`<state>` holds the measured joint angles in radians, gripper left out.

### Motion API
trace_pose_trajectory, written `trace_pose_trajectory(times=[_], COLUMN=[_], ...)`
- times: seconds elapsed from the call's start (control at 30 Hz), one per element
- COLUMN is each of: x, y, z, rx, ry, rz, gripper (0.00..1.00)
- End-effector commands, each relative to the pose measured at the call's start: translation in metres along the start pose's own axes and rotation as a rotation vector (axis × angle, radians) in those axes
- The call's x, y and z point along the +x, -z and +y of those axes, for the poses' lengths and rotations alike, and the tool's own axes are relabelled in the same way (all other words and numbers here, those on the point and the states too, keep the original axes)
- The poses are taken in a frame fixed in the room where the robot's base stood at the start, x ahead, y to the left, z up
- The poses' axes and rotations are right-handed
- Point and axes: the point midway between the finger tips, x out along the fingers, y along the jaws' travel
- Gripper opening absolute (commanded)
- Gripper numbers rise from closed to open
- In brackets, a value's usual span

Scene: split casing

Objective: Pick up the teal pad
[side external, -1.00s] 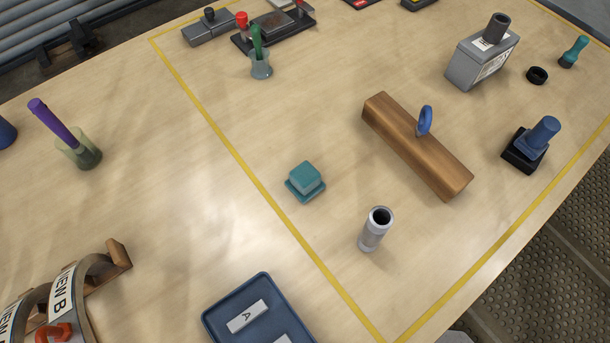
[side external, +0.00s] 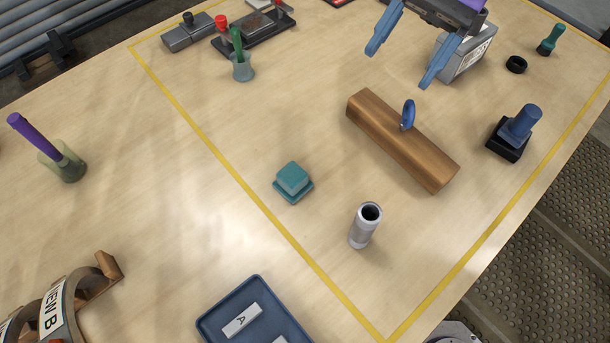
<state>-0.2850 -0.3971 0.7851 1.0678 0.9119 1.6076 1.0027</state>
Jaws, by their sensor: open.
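The teal pad (side external: 293,181) sits on the wooden table inside the yellow outline, left of the brown block. It has a smaller raised block on a wider flat base. My gripper (side external: 397,66) is at the top of the view, its two blue fingers spread wide and pointing down. Nothing is between the fingers. It hangs above the table beyond the brown block, well apart from the teal pad. Its upper part is cut off by the top edge.
A blue tray (side external: 254,313) is at the front.

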Motion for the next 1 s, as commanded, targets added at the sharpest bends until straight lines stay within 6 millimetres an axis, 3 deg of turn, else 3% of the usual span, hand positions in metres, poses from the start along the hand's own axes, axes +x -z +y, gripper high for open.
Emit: trace_pose_trajectory(times=[0.2, 0.57, 0.8, 1.0], x=[0.003, 0.004, 0.042, 0.063], y=[0.018, 0.036, 0.089, 0.119], z=[-0.031, -0.053, -0.042, -0.037], rx=[0.123, 0.231, 0.241, 0.236], ry=[0.052, 0.096, 0.095, 0.096], rz=[-0.104, -0.213, -0.218, -0.216], gripper=[0.72, 0.72, 0.72, 0.72])
